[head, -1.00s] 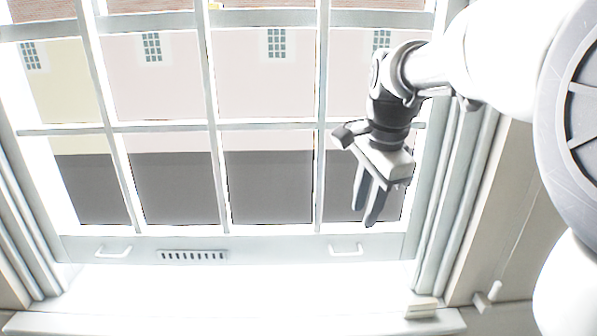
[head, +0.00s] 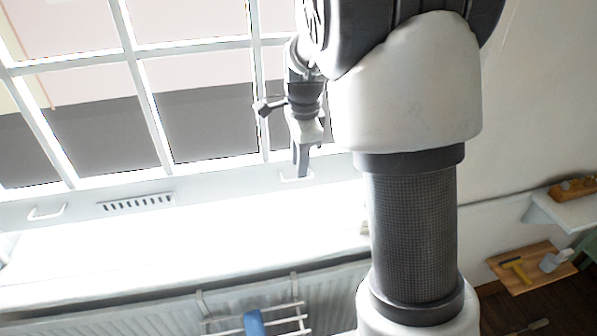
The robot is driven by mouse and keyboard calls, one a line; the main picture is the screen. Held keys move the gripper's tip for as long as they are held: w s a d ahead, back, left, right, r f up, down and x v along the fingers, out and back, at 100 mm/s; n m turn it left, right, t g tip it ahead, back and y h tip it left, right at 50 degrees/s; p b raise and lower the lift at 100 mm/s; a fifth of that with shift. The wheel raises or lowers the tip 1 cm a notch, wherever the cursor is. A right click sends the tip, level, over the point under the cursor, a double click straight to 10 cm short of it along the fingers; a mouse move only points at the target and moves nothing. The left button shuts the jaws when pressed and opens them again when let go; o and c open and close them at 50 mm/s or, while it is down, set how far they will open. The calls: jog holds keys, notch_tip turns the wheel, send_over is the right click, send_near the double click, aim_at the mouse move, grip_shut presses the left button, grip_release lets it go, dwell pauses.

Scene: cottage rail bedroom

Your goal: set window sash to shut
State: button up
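The window sash (head: 230,180) is a pale frame with thin glazing bars. Its bottom rail carries a left lift handle (head: 47,213), a slotted vent (head: 136,203) and a right lift handle (head: 284,178). Below the rail is a very bright white band, too washed out to tell how far the rail stands above the sill. My gripper (head: 302,172) points down in front of the rail, with its fingertips overlapping the right handle. The fingers show nearly edge-on, so their gap and any contact with the handle cannot be made out. My arm hides the window's right side.
A radiator (head: 335,290) is below the window, with a white rack (head: 290,322) holding something blue. At the right are a white wall shelf (head: 570,208) and a wooden board (head: 530,268) with a yellow-handled tool.

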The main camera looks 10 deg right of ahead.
jog(key=shift+w+f, duration=0.15)
jog(key=shift+f, duration=0.8)
jog(key=shift+w+f, duration=0.15)
jog(key=shift+f, duration=0.8)
grip_shut()
